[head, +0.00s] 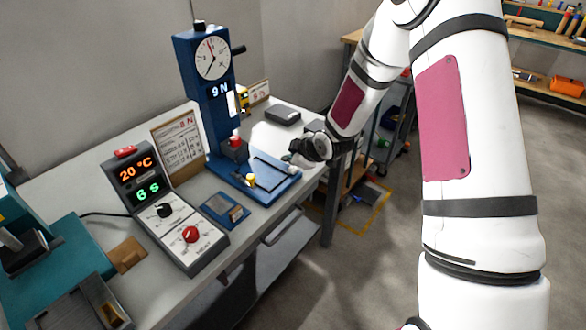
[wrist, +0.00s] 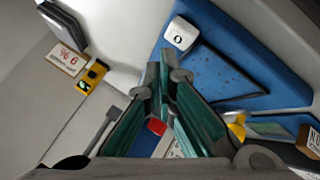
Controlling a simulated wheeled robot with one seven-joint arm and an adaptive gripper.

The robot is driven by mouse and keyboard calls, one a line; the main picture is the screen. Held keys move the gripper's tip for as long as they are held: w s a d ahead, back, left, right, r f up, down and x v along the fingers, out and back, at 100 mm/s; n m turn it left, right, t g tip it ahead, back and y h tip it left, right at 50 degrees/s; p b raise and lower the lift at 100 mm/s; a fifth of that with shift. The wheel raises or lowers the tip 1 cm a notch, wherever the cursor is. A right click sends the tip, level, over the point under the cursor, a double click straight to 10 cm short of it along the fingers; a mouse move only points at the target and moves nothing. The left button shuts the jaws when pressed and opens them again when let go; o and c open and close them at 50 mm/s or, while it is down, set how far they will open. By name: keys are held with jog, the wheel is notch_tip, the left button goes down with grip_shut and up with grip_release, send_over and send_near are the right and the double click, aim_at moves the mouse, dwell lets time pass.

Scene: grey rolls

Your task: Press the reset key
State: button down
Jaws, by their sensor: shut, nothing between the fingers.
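My gripper (head: 297,152) is at the far right end of the blue base of the dial stand (head: 205,110), seen from the side in the head view. In the wrist view my gripper (wrist: 162,72) has its teal fingers together at the tips, with nothing between them. A white square key marked "0" (wrist: 180,34) sits on the blue base (wrist: 225,65), just beyond the fingertips and a little right. The fingers appear apart from it. No key is readably labelled reset. The stand's display reads 9 N.
A control box (head: 168,215) with a red top button (head: 125,152) shows 20 °C and 6 s. A yellow knob (head: 251,180) and a red-topped part (head: 235,143) are on the stand. A dark flat block (head: 283,115) lies behind. A blue plate (head: 225,209) lies in front.

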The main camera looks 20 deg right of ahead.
aim_at(291, 169)
jog(key=shift+f, duration=0.2)
jog(key=shift+f+b, duration=0.25)
jog(key=shift+b, duration=0.05)
jog(key=shift+f+b, duration=0.3)
jog(key=shift+f, duration=0.2)
dwell(0.7)
jog(key=shift+r, duration=0.1)
jog(key=shift+r+p, duration=0.5)
jog(key=shift+r, duration=0.35)
jog(key=shift+r+p, duration=1.45)
jog(key=shift+r, duration=1.05)
jog(key=shift+r, duration=0.1)
